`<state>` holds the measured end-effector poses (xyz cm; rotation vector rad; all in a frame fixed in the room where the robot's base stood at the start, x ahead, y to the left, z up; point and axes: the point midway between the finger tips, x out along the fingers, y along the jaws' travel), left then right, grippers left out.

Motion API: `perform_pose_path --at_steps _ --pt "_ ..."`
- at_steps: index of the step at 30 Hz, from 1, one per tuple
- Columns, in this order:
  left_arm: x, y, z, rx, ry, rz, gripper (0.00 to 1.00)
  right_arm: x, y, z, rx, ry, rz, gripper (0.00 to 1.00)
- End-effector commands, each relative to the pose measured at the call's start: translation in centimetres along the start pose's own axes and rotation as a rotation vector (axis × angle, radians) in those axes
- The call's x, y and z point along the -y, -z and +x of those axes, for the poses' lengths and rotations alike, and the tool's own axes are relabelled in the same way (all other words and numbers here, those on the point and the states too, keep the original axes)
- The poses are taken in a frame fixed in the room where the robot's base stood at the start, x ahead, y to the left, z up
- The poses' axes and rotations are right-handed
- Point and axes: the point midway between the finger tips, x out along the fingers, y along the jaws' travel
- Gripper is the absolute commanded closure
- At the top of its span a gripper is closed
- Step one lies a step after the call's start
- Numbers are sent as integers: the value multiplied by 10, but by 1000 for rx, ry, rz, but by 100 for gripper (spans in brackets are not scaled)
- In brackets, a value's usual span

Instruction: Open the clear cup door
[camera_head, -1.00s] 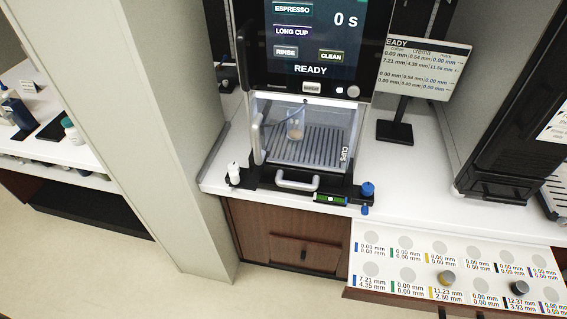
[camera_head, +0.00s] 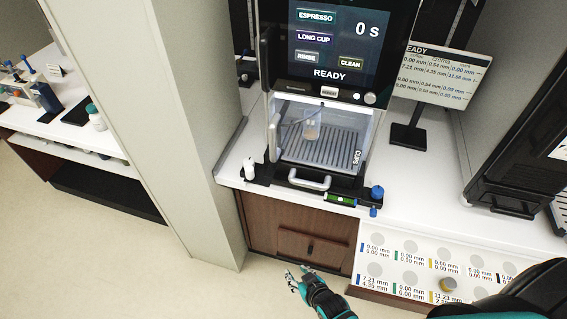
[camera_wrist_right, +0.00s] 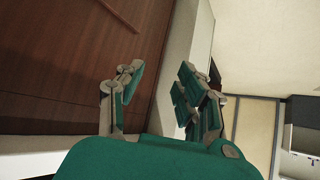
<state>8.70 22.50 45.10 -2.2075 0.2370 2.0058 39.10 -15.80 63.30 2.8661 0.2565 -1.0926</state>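The clear cup door (camera_head: 295,141) is on the front of the coffee machine's cup bay, below the screen, with a pale upright handle (camera_head: 273,137) at its left edge. It looks shut or nearly so; its clear panel is hard to make out. A small cup (camera_head: 311,128) stands inside on a ribbed grate. My right gripper (camera_head: 294,274) is low in front of the wooden cabinet, well below the door and apart from it. In the right wrist view its green finger pads (camera_wrist_right: 158,98) are spread with nothing between them. My left gripper is out of view.
A horizontal drawer handle (camera_head: 309,181) sticks out below the bay, with a blue knob (camera_head: 377,192) to its right. A white bottle (camera_head: 249,169) stands left of the bay. A pale wall (camera_head: 170,110) rises at left. A labelled tray (camera_head: 400,262) projects at lower right.

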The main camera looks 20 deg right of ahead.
Motion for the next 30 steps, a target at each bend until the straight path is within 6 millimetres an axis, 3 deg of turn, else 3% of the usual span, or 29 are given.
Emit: perform_pose_path --at_steps 1,6,9,12,15,18,23,30 --pt "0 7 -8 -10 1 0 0 0 48 -8 -84 -4 5 63" --pt "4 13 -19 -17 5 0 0 -7 184 -48 -352 -26 15 63" --pt "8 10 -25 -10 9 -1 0 -12 249 -80 -488 -41 20 63" --pt "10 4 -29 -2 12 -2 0 -16 296 -109 -593 -53 24 63" --pt "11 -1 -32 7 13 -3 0 -19 326 -132 -666 -63 26 63" --pt "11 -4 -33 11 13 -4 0 -21 344 -147 -710 -69 27 63" --pt "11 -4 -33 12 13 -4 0 -22 351 -153 -730 -71 27 63" --pt "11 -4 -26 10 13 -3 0 -23 358 -142 -732 -71 27 63"
